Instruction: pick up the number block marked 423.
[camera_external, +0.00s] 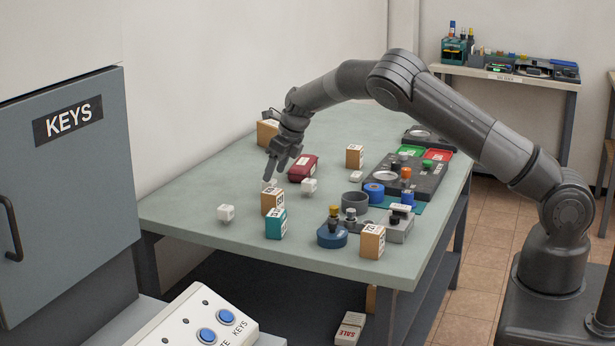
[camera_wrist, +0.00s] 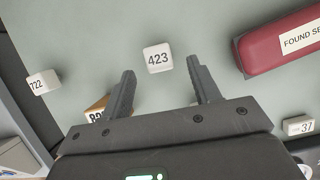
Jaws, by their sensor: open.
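The number block marked 423 (camera_wrist: 157,58) is a small white cube on the table. In the wrist view it lies just beyond my fingertips, between their lines, with its number facing the camera. In the external view it is a pale block (camera_external: 269,184) below my gripper, partly hidden behind a tan box. My gripper (camera_external: 274,167) is open and empty above the table. Its two spread fingers also show in the wrist view (camera_wrist: 160,78). I see no contact with the block.
White block 722 (camera_wrist: 42,82) lies left and block 37 (camera_wrist: 299,125) right. A red case (camera_wrist: 283,42) lies at the right. A tan box (camera_external: 272,202) and teal box (camera_external: 276,224) stand close in front. The table's left end (camera_external: 185,205) is mostly clear.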

